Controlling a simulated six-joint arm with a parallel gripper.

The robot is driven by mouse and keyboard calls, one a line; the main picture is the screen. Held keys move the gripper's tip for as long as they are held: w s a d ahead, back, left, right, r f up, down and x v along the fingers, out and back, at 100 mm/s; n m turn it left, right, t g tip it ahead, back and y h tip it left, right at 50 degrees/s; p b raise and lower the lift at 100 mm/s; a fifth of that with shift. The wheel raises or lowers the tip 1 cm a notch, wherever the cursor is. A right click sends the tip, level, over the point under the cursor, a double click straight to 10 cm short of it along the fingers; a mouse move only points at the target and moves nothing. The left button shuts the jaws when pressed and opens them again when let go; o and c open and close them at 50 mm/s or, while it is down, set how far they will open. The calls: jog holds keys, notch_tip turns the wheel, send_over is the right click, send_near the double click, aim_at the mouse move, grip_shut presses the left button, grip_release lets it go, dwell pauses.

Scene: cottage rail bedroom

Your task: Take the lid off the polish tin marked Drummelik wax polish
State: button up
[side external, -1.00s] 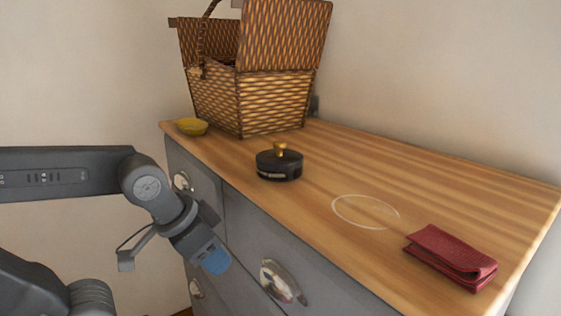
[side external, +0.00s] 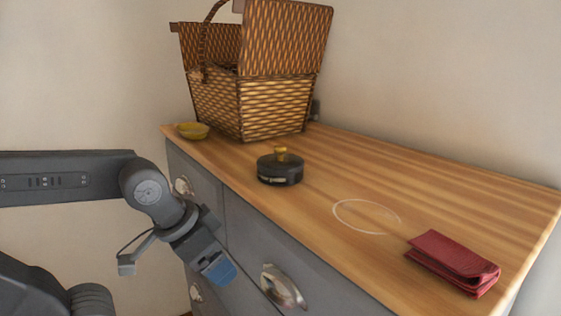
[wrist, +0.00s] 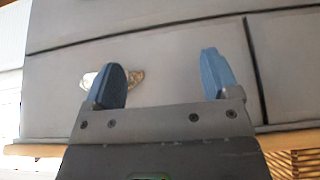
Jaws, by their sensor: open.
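The polish tin (side external: 280,173) is a low, round black tin with a pale label on its side. It stands upright on the wooden top, near its front edge. Its lid is on and carries a gold knob (side external: 281,154); the label's words are too small to read. My gripper (side external: 222,270) hangs in front of the drawers, below the top and to the left of the tin, touching nothing. In the wrist view its blue fingertips (wrist: 163,80) are wide apart and empty, facing a grey drawer front. The tin is not seen in the wrist view.
A wicker basket (side external: 272,105) with a raised lid stands at the back left, a small yellow bowl (side external: 192,131) beside it. A white ring (side external: 335,213) marks the wooden top (side external: 420,190), right of the tin. A red wallet (side external: 452,262) lies further right. Metal drawer handles (side external: 284,288) stick out below.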

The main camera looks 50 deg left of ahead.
jog(key=o, duration=0.3)
notch_tip(320, 180, up, 28)
jog(key=n+g+y, duration=0.2)
jog(key=n+y, duration=0.1)
jog(key=n, duration=0.6)
send_over(280, 146)
jog(key=s+d, duration=0.4)
jog(key=x, duration=1.4)
jog(key=shift+s+a+r, duration=0.1)
jog(key=shift+a, duration=0.15)
